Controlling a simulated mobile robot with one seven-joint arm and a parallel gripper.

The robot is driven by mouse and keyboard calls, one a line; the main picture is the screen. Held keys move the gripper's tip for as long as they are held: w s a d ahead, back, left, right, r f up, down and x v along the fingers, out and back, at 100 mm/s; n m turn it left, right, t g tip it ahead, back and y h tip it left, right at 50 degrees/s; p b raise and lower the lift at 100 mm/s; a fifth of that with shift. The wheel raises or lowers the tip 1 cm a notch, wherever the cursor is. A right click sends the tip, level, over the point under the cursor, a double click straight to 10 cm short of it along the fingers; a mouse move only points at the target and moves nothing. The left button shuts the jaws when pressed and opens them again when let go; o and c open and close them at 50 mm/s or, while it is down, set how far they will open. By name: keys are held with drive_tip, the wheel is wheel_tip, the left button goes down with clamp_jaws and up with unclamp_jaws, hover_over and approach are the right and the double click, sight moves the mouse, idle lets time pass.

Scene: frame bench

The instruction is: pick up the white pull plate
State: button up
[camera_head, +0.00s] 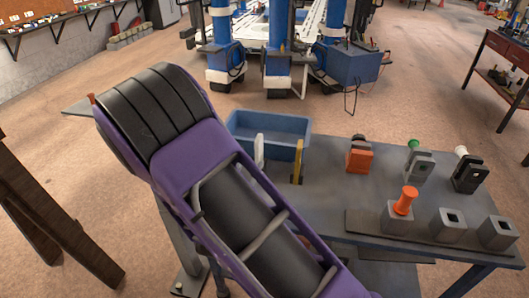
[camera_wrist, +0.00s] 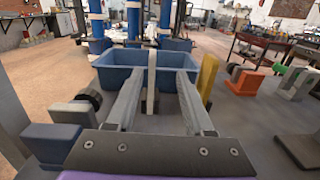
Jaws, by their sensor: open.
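The white pull plate (camera_head: 259,151) stands upright on the grey bench (camera_head: 335,192), in front of the blue bin. In the wrist view, the white plate (camera_wrist: 152,78) is a narrow upright strip between the two finger tips. My gripper (camera_wrist: 161,76) is open, with one grey finger on each side of the plate. I cannot tell whether either finger touches it. The lower part of the plate shows between the fingers. In the head view my purple and black arm hides the gripper.
A yellow plate (camera_head: 297,163) stands just right of the white one. The blue bin (camera_head: 285,151) is close behind. An orange block (camera_head: 359,160), a green-capped block (camera_head: 419,166) and socket blocks, one with an orange peg (camera_head: 405,200), stand further right. A blue block (camera_wrist: 50,143) lies left.

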sight(258, 144)
drive_tip(key=shift+n+y, duration=0.3)
drive_tip(key=shift+y, duration=0.2)
drive_tip(key=x, duration=1.1)
drive_tip(key=shift+w+a+f, duration=0.15)
drive_tip(key=shift+w+f, duration=0.15)
drive_tip(key=shift+w, duration=0.05)
drive_tip(key=shift+x, duration=2.8)
drive_tip(key=shift+a+f, duration=0.15)
drive_tip(key=shift+a, duration=0.1)
clamp_jaws()
